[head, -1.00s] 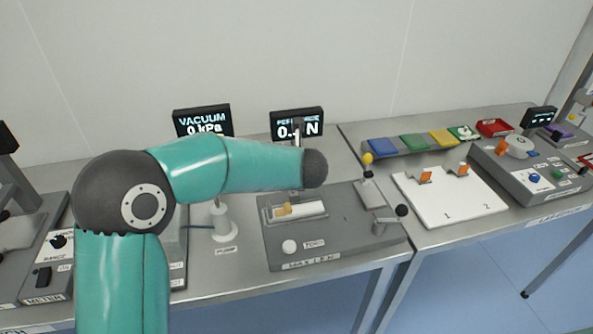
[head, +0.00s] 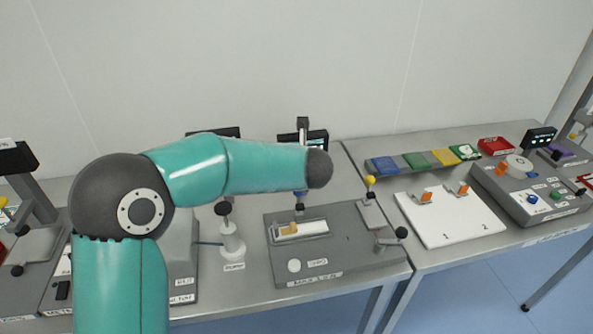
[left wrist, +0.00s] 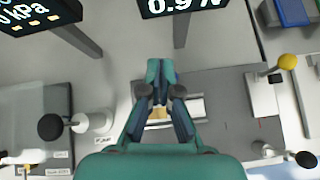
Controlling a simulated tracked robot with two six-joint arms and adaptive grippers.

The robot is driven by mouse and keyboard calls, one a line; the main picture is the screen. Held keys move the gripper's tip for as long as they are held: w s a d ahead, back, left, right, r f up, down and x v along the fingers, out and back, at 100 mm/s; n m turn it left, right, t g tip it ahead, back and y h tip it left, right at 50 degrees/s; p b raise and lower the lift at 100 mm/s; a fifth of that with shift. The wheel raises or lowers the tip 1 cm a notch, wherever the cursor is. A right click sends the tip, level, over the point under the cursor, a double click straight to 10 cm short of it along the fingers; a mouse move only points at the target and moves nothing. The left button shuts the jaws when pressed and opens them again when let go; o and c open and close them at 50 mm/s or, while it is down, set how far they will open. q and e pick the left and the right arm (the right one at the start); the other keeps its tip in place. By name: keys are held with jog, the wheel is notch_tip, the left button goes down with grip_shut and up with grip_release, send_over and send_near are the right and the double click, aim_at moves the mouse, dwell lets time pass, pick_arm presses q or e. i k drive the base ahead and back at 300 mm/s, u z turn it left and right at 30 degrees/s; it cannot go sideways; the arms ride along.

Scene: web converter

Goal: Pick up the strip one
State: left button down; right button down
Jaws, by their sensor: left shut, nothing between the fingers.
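A pale strip (head: 300,230) with a yellowish block (head: 290,229) at its left end lies on a grey plate fixture (head: 345,249). I cannot tell whether it is strip one. The strip is partly covered by my fingers in the left wrist view (left wrist: 190,108). My left gripper (left wrist: 160,70) is shut and empty, pointing down over the fixture; its height above the strip is unclear. My right gripper is not in view. A white board (head: 450,222) marked 1 and 2 carries two orange clips (head: 425,196).
A yellow-knobbed lever (head: 370,181) and a black-knobbed crank (head: 401,232) stand at the fixture's right. A white pump (head: 232,240) stands left of it. Two displays stand behind. Coloured bins (head: 382,166) and a control box (head: 535,190) lie farther right.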

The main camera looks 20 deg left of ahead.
aim_at(294, 231)
jog(key=k, duration=1)
